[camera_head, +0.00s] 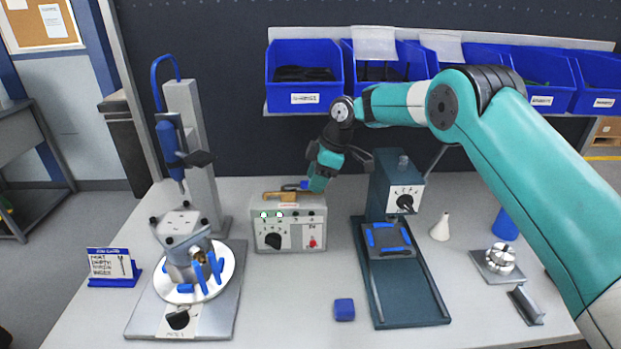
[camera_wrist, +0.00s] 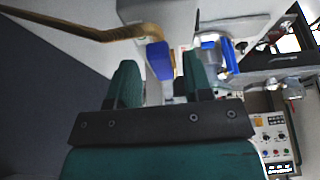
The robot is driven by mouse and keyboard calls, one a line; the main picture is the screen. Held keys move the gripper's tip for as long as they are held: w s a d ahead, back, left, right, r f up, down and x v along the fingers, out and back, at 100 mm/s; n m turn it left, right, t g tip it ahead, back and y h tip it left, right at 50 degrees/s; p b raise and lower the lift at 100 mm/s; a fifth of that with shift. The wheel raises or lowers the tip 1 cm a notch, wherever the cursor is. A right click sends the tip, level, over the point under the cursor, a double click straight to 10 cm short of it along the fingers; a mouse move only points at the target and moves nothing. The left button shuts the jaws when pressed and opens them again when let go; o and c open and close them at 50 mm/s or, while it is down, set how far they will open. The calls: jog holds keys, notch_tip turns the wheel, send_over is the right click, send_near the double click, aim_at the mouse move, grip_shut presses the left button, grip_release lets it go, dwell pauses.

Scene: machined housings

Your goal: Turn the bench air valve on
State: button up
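A blue handle piece (camera_head: 304,185) shows behind the control box in the head view, next to a brass-coloured part (camera_head: 280,196); I take these for the bench air valve. My gripper (camera_head: 316,178) points down at the blue piece, over the back right of the box. In the wrist view the blue piece (camera_wrist: 159,61) lies just ahead of the gap between my fingertips (camera_wrist: 162,72), at the end of a brass-coloured bar (camera_wrist: 85,33). The fingers stand apart, with nothing clearly held. I cannot tell whether they touch the blue piece, or the valve's setting.
The control box (camera_head: 290,232) has two lit green lamps, a black knob and a red button. A fixture with a housing (camera_head: 187,255) stands left; a dark green press (camera_head: 405,290) stands right. A blue block (camera_head: 344,309) lies in front. Blue bins (camera_head: 305,75) hang behind.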

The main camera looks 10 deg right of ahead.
jog(key=p+v, duration=0.5)
jog(key=v, duration=0.3)
dwell(0.4)
